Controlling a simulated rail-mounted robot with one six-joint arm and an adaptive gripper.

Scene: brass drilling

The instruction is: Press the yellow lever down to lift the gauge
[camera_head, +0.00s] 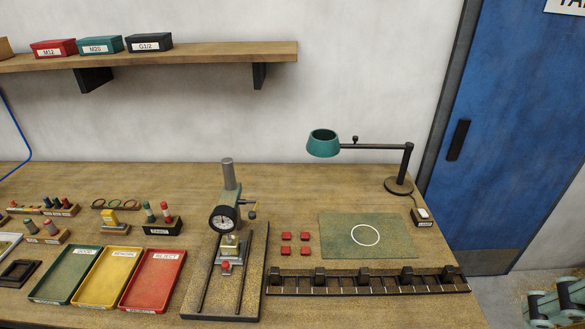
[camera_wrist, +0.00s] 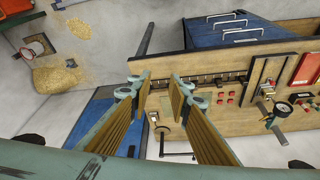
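The round dial gauge (camera_head: 223,218) has a white face with a dark rim and hangs on a grey-green column of a stand (camera_head: 258,275). A small lever (camera_head: 251,209) with a dark end sticks out to the right of the gauge; I cannot clearly make out its yellow colour. A brass-coloured block (camera_head: 230,245) sits under the gauge. In the wrist view the gauge (camera_wrist: 282,108) shows at the right. My gripper (camera_wrist: 162,80) is open, with an empty gap between its fingers, well away from the gauge.
Green, yellow and red trays (camera_head: 153,280) lie left of the stand. A black slotted rack (camera_head: 368,282) runs along the front right, with a green mat (camera_head: 393,250) and several red pads behind it. A lamp (camera_head: 323,143) stands at the back right. A shelf (camera_head: 200,57) hangs above.

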